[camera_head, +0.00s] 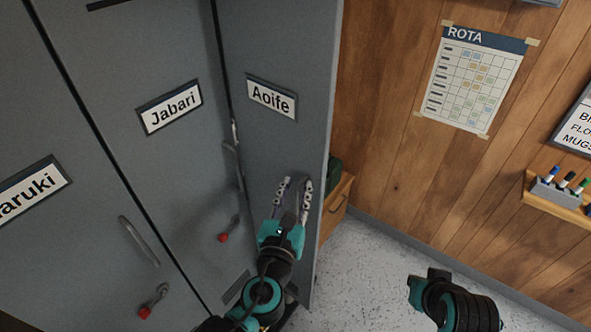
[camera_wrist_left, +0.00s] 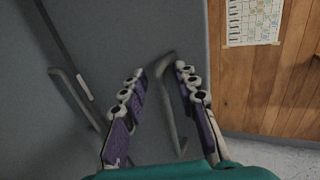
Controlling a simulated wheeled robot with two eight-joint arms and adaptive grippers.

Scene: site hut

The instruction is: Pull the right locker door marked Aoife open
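The grey locker door marked Aoife (camera_head: 270,150) stands swung out at an angle to the Jabari door, its labelled face toward me and its right edge free. My left gripper (camera_head: 296,184) is in front of its lower right part, fingers apart. In the left wrist view my left gripper (camera_wrist_left: 160,72) has its two fingers on either side of the door's bent grey handle (camera_wrist_left: 171,105); I cannot tell whether they touch it. In the head view that handle is not clear behind the fingers. Of my right arm, only a dark and teal part shows at lower right.
The Jabari door (camera_head: 165,160) and the door to its left (camera_head: 70,240) look shut, with handles and red-tipped latches. A wooden cabinet (camera_head: 338,205) stands behind the Aoife door's edge. Speckled floor (camera_head: 365,270) lies clear to the right, before a wood wall with a rota (camera_head: 472,80).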

